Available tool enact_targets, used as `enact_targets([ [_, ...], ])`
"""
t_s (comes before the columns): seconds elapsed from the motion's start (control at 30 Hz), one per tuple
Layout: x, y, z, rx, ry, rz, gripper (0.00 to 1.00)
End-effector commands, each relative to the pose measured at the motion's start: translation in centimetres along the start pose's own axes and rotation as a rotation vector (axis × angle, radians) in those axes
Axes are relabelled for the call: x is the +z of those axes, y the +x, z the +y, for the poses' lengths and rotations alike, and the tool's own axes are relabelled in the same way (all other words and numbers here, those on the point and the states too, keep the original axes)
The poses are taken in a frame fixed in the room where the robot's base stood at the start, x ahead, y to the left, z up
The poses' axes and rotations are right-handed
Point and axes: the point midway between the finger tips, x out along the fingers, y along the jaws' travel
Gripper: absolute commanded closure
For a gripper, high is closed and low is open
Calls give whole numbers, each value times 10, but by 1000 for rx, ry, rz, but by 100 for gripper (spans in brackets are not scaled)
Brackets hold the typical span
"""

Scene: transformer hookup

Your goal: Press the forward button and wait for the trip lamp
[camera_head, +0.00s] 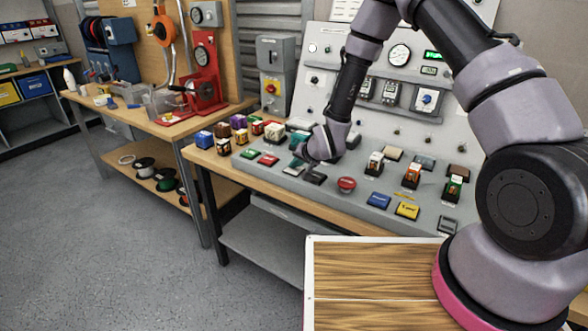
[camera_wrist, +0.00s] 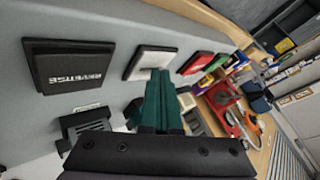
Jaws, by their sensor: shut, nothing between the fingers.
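My gripper (camera_head: 297,160) is shut and empty, its green fingers pointing at the sloped grey console. In the wrist view its fingertips (camera_wrist: 160,74) overlap the near edge of a white button (camera_wrist: 150,62) in a dark frame; whether they touch it I cannot tell. The white button also shows beside the fingers in the head view (camera_head: 292,171). No "forward" label is readable; the fingers may hide it. A black button (camera_wrist: 70,66) reading "REVERSE" is left of the white one in the wrist view. I cannot tell which lamp is the trip lamp, or any lit state.
A red button (camera_wrist: 195,63) lies beyond the white one, with a green button (camera_head: 250,154) past it. Blue (camera_head: 378,200) and yellow (camera_head: 407,211) buttons follow.

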Motion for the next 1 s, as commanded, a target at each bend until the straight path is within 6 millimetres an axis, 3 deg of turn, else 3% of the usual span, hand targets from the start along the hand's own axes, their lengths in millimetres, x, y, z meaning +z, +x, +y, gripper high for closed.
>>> enact_targets([
  [1.0,-12,-16,-12,-1,0,1,100],
])
